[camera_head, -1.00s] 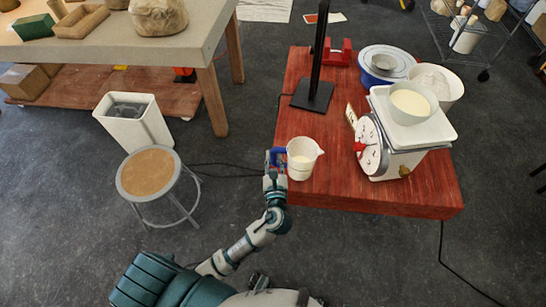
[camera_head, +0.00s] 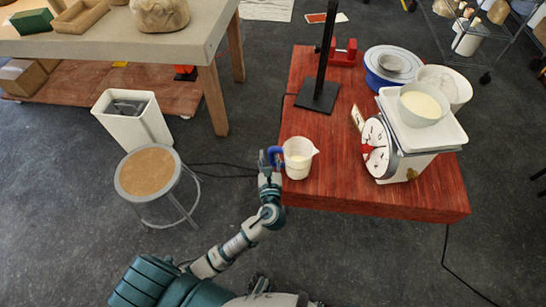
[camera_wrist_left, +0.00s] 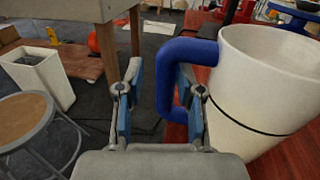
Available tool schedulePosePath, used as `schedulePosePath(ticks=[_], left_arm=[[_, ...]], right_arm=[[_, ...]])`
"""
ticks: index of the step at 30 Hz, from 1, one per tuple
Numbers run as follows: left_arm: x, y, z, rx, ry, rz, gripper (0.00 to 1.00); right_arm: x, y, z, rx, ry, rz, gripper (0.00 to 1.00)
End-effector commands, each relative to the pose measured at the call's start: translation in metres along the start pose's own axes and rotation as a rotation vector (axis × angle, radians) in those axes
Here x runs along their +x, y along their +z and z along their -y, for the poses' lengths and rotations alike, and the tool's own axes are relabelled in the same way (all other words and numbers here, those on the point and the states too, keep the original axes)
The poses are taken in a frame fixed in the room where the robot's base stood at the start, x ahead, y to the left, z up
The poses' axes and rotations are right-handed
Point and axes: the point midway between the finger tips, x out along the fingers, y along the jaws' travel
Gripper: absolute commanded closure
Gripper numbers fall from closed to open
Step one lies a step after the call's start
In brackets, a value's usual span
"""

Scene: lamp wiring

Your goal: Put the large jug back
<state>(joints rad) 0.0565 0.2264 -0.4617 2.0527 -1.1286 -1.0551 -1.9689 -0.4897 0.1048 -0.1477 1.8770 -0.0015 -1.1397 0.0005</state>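The jug (camera_head: 298,161) is white with a blue handle (camera_wrist_left: 165,80) and a pale content. It appears upright at the left edge of the red table, its handle facing left and its spout right. In the left wrist view the jug (camera_wrist_left: 262,85) fills the right side and shows a thin dark line around it. My left gripper (camera_head: 268,160) is at the handle. Its two fingers (camera_wrist_left: 157,105) are spread, with the handle's upright bar between them nearer the right finger. A gap shows at the left finger. My right gripper is not seen.
On the red table (camera_head: 330,195) stand a white scale (camera_head: 415,150) with a bowl (camera_head: 422,104), a black stand (camera_head: 316,96), a white bowl (camera_head: 455,88) and a blue-white round item (camera_head: 380,80). A stool (camera_head: 147,172) and bin (camera_head: 140,125) stand left.

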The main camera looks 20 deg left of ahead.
Motion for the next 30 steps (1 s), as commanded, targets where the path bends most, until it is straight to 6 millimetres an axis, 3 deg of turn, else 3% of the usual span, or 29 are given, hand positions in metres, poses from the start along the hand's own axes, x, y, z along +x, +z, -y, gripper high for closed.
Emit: schedulePosePath(ticks=[11,14,24,30], left_arm=[[-0.007,0.004,0.011,0.010,-0.001,0.004,0.54],[-0.019,0.004,0.010,0.008,-0.002,0.002,0.54],[-0.090,0.002,0.003,0.001,-0.001,-0.002,0.54],[-0.117,0.002,0.006,0.005,0.000,0.002,0.54]], right_arm=[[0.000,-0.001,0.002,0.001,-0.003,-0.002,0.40],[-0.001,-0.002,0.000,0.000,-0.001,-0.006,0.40],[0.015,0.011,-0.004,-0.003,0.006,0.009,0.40],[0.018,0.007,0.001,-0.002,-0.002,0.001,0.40]])
